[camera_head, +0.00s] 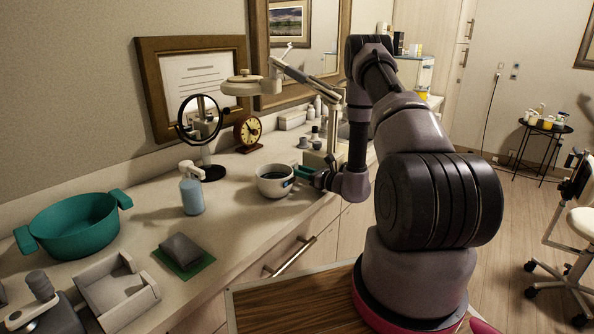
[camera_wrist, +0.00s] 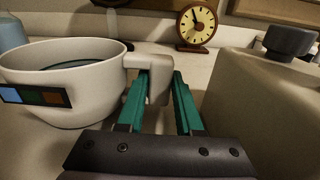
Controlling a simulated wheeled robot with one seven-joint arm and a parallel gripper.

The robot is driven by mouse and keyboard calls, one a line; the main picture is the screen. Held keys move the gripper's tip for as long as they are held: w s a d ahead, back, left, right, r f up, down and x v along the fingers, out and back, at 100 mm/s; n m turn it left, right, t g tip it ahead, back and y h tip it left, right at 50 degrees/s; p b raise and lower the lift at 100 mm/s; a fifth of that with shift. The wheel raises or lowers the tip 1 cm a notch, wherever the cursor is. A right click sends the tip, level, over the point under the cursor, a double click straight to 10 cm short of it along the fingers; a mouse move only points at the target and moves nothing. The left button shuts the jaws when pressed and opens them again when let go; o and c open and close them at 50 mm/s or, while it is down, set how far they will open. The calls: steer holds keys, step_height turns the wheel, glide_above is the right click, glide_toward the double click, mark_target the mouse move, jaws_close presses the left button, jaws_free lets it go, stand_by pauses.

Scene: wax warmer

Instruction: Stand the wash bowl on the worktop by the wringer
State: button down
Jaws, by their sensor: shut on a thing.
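My gripper (camera_wrist: 161,76) is shut on the upright handle of a white round bowl (camera_wrist: 65,88), with one teal finger on each side of the handle. The bowl has a coloured strip on its side and something dark inside. In the head view the white bowl (camera_head: 272,184) is upright at the worktop's front edge, left of my gripper (camera_head: 303,172). I cannot tell whether its base touches the top. A teal two-handled bowl (camera_head: 78,235) stands at the left. I cannot surely identify the wringer; a grey device with a knob (camera_head: 45,300) sits at the lower left.
A blue bottle (camera_head: 193,196), round mirror (camera_head: 199,120) and clock (camera_head: 247,131) stand left of and behind the white bowl. A grey block on a green mat (camera_head: 182,252) and a pale open holder (camera_head: 115,293) are nearer. A beige box with a dark knob (camera_wrist: 290,42) is close right of my fingers.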

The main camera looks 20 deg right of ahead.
steer(key=shift+f, duration=0.5)
stand_by(0.5)
steer(key=c, duration=0.5)
jaws_free()
steer(key=shift+v, duration=4)
steer(key=v, duration=1)
steer(key=shift+s+d, duration=0.2)
steer(key=shift+s, duration=0.15)
